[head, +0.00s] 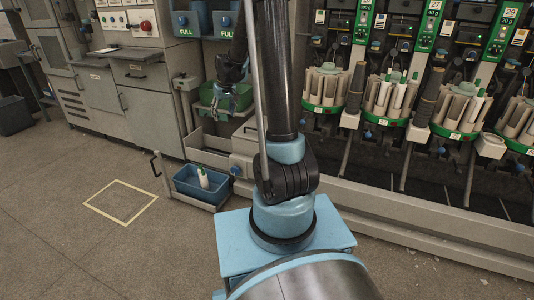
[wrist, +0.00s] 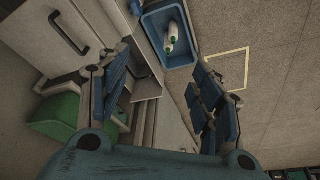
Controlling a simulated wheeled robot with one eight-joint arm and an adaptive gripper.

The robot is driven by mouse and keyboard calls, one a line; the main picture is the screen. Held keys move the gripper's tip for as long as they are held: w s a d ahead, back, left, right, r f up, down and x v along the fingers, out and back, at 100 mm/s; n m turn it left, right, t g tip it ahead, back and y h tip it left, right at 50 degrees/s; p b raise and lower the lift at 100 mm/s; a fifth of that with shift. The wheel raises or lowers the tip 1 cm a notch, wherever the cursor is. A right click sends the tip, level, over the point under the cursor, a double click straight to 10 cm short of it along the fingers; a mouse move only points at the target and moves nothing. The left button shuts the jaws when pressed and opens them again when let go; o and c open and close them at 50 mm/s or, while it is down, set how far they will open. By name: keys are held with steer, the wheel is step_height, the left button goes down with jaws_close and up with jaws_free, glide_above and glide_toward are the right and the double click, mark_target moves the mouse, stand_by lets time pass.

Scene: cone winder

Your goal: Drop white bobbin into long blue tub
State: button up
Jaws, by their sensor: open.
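The long blue tub (head: 190,190) stands low on a pale ledge beside the machine. A white bobbin (head: 203,178) with a green top stands out of it in the head view. In the wrist view the tub (wrist: 148,50) is at top centre, and white bobbin shapes (wrist: 174,28) with green ends, apparently two, lie inside it. My gripper (head: 224,98) is above and behind the tub in the head view, in front of a green tub (head: 243,98). In the wrist view my gripper (wrist: 160,75) has its blue fingers spread wide, with nothing between them.
The green tub also shows at left in the wrist view (wrist: 60,125). Blue bins marked FULL (head: 187,22) hang above. Grey cabinets (head: 150,115) stand at left, and winder units with bobbins (head: 385,95) at right. Floor around the yellow-outlined square (head: 120,202) is clear.

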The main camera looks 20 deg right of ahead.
steer(key=s+d+r+m, duration=0.1)
steer(key=s+d+r, duration=0.15)
steer(key=s, duration=0.45)
steer(key=s+d+r, duration=0.2)
steer(key=s+r, duration=0.1)
steer(key=s, duration=0.4)
steer(key=s+d+r+m, duration=0.1)
steer(key=s+d+r, duration=0.15)
steer(key=s, duration=0.55)
steer(key=s+d+f, duration=0.1)
steer(key=s+f, duration=0.2)
steer(key=s, duration=0.6)
steer(key=s+d+f+m+g+h, duration=0.1)
steer(key=s+d+f, duration=0.1)
steer(key=s, duration=0.7)
steer(key=shift+s+d+f, duration=0.2)
steer(key=shift+d+f, duration=0.05)
steer(key=shift+f, duration=0.2)
steer(key=shift+w+f, duration=0.2)
steer(key=shift+w, duration=0.2)
